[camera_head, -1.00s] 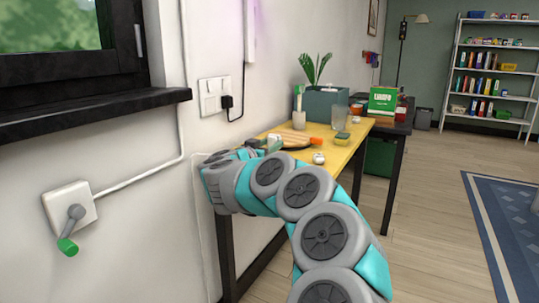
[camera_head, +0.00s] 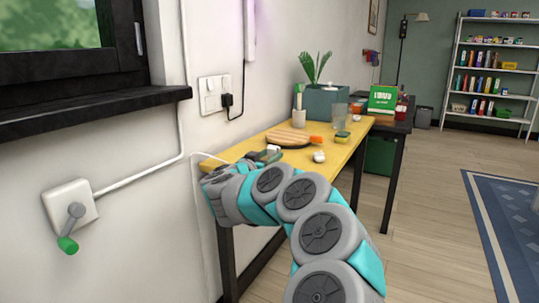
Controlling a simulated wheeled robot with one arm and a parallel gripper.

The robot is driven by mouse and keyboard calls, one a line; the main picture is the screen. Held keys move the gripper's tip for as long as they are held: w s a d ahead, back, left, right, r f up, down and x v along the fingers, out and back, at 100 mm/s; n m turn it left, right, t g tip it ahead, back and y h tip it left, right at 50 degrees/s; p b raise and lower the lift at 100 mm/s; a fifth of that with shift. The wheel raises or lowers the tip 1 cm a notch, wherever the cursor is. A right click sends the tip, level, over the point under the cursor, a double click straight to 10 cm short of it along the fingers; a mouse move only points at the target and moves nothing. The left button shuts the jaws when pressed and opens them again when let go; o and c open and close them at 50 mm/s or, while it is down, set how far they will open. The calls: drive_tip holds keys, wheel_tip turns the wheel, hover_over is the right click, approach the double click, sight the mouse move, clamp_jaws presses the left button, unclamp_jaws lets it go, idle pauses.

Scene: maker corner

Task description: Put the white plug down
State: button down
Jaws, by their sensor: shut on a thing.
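My gripper (camera_head: 267,156) is over the near left part of the yellow table (camera_head: 346,155), seen from behind my arm. It is shut on the white plug (camera_head: 273,149), of which only a small white part shows at the fingers. A thin white cord runs from the wall side toward the gripper. The arm hides most of the plug and the fingertips, so I cannot tell whether the plug touches the tabletop.
A small white object (camera_head: 319,156) sits to the right. A sponge (camera_head: 342,135), a glass (camera_head: 339,117) and a planter (camera_head: 322,101) stand farther back. A wall socket (camera_head: 214,95) holds a black plug.

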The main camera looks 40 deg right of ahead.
drive_tip(key=shift+f, duration=0.15)
drive_tip(key=shift+c, duration=1.3)
unclamp_jaws()
drive_tip(key=shift+r, duration=0.6)
drive_tip(key=v, duration=1.2)
drive_tip(key=shift+b, duration=0.3)
drive_tip(key=shift+s, duration=0.1)
